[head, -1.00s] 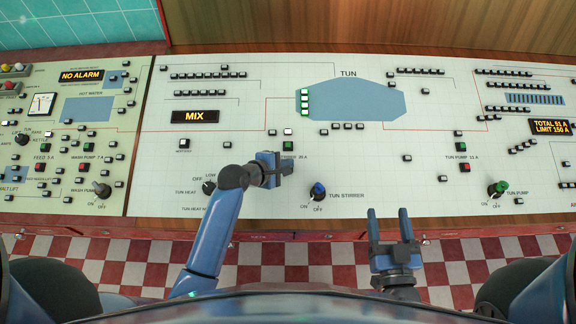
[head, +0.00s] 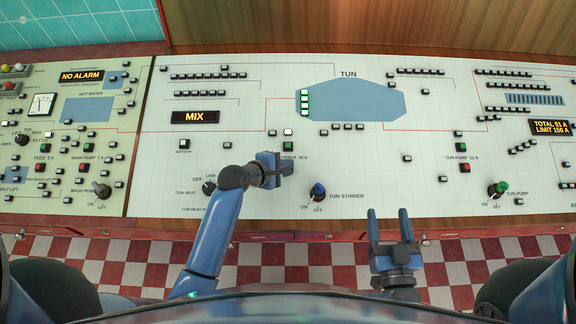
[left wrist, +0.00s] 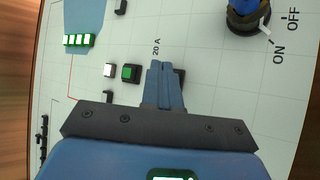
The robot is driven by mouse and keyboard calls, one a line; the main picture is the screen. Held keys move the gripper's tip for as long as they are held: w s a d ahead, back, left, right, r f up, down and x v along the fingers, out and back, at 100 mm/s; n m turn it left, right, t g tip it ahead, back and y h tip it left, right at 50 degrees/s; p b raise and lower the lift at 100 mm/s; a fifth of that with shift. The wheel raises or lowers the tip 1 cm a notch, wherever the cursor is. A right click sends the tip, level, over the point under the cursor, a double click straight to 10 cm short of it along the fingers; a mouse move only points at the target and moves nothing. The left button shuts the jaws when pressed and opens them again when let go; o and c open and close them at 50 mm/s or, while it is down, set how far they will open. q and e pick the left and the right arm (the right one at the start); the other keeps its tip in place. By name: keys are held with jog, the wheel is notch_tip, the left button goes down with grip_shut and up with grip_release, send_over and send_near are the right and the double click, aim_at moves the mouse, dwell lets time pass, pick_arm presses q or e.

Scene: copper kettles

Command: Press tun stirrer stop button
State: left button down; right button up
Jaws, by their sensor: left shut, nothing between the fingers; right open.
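My left gripper (head: 279,167) is shut and empty over the tun panel, just below the green button (head: 288,146). In the left wrist view its closed blue fingers (left wrist: 160,66) point at the panel beside the "20 A" label. The green button (left wrist: 131,73) is just left of them there, and a dark button (left wrist: 182,75) shows partly behind them on the right. Its colour is not clear, and I cannot tell whether the fingers touch it. In the head view the gripper hides that spot. My right gripper (head: 390,217) is open and empty at the panel's front edge.
The blue tun stirrer knob (head: 318,191) stands right of the left gripper. It also shows in the wrist view (left wrist: 247,14). A tun heat knob (head: 209,188) is left of my arm. A lit white button (head: 288,132) sits above the green one.

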pick_arm(q)
jog(key=shift+w+f, duration=0.15)
jog(key=shift+f, duration=0.6)
dwell(1.4)
dwell(0.4)
jog(key=shift+r+p, duration=0.75)
jog(key=shift+p, duration=0.1)
jog(key=shift+r, duration=0.1)
jog(key=r+p, duration=0.2)
jog(key=s+r+p, duration=0.1)
jog(key=r+p, duration=0.1)
jog(key=p, duration=0.1)
jog(key=shift+s+r+p, duration=0.15)
jog(key=shift+r+p, duration=0.2)
dwell(0.4)
